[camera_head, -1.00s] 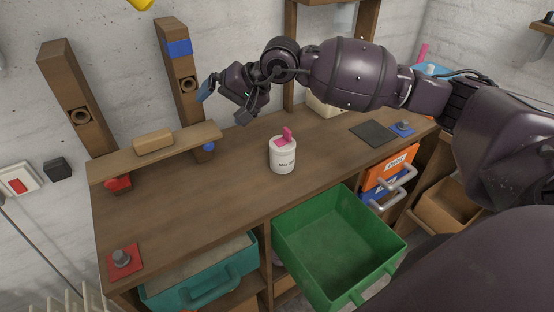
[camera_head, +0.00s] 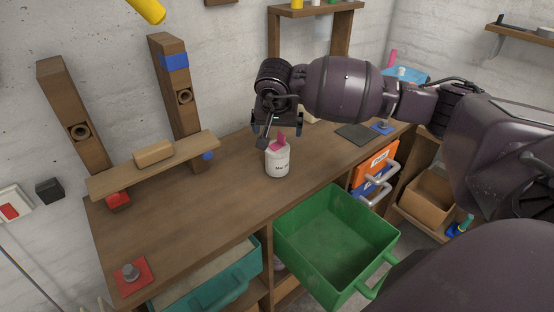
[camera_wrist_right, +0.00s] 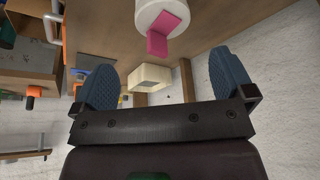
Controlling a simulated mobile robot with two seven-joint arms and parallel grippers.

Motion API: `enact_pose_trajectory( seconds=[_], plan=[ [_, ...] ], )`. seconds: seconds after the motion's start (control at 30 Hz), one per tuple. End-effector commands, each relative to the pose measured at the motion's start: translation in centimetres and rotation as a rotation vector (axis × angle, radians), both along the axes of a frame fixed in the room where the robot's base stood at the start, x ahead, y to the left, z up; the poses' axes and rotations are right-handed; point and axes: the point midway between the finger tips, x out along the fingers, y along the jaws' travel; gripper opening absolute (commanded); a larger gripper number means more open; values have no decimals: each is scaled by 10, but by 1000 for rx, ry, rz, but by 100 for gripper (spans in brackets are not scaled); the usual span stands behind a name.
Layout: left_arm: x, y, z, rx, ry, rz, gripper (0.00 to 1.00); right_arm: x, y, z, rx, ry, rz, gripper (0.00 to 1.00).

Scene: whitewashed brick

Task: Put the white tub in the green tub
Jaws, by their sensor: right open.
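The white tub (camera_head: 277,162) stands upright on the wooden workbench, with a pink piece sticking up from its top. It also shows in the right wrist view (camera_wrist_right: 152,14), at the top edge, beyond the fingertips. The green tub (camera_head: 333,238) is an open, empty bin at the bench's front, below the bench top and right of the white tub. My right gripper (camera_head: 278,134) is just above and behind the white tub. In the right wrist view its blue fingers (camera_wrist_right: 165,75) are wide apart with nothing between them. My left gripper is not in view.
A teal drawer (camera_head: 208,280) stands at the bench's front left. A wooden shelf plank with a block (camera_head: 153,153) lies behind the left part. Orange and blue bins (camera_head: 372,168) are right of the green tub.

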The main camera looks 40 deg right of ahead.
Motion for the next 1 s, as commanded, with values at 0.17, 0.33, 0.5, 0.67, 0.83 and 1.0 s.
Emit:
enact_pose_trajectory(
  seconds=[0.17,0.33,0.5,0.67,0.83,1.0],
  plan=[
    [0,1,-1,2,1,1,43,7,-5,-24,2,2,-1,100],
    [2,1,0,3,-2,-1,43,10,-7,-32,1,0,1,100],
    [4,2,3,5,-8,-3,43,12,-7,-49,4,2,1,100],
    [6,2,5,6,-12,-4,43,18,-9,-70,4,2,0,100],
    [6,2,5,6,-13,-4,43,21,-13,-82,2,1,1,100],
    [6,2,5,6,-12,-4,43,22,-13,-83,1,0,3,100]
  ],
)
